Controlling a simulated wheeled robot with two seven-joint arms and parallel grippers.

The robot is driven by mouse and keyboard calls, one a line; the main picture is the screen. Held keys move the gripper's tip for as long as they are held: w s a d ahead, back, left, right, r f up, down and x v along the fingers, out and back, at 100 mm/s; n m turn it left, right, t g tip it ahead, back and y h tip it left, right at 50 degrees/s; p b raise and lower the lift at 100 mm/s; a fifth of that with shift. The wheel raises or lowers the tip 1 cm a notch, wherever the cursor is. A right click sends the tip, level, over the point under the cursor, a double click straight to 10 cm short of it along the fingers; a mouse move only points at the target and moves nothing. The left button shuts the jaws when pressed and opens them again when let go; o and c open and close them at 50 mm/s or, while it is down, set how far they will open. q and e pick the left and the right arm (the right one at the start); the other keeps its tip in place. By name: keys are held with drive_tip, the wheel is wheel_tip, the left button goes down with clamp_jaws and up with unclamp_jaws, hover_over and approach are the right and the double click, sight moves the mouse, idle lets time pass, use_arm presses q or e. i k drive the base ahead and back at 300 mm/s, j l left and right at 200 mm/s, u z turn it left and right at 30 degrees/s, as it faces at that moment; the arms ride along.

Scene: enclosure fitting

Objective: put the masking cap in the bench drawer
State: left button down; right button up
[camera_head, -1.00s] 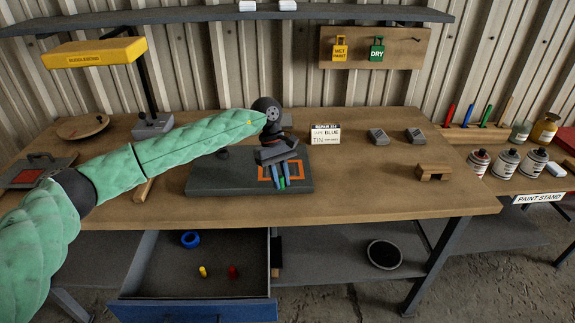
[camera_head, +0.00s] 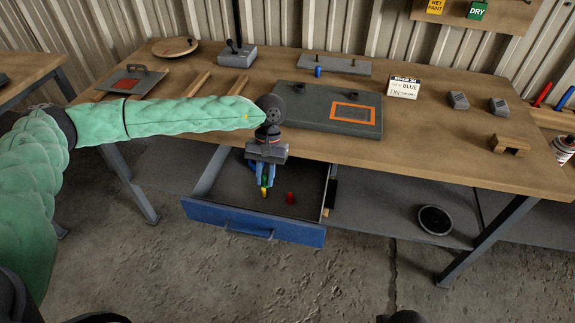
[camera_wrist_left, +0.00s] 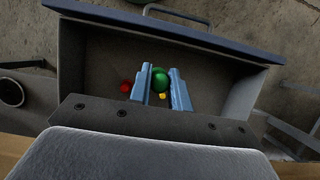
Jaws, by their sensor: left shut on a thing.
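The bench drawer (camera_head: 222,214), with a blue front, stands pulled out under the bench. My left gripper (camera_head: 265,182) points down over the open drawer, its blue fingers shut on a green rounded masking cap. The cap (camera_wrist_left: 160,79) shows between the fingertips in the left wrist view, with the drawer floor (camera_wrist_left: 205,75) below it. In the head view the fingers mostly hide the cap. My right gripper is not in view.
A red piece (camera_head: 290,198) and a yellow piece (camera_wrist_left: 163,96) lie in the drawer; a blue ring seen there earlier is largely hidden. On the bench above are a grey plate with an orange outline (camera_head: 330,118) and a sign card (camera_head: 404,88). Free floor shows around the red piece.

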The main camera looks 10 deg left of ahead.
sight(240, 192)
drive_tip(key=i+l+u, duration=0.1)
drive_tip(key=u, duration=1)
drive_tip(key=l+u, duration=0.1)
drive_tip(key=l, duration=0.7)
drive_tip(key=i+l, duration=0.1)
drive_tip(key=l, duration=0.75)
drive_tip(key=i+u, duration=0.05)
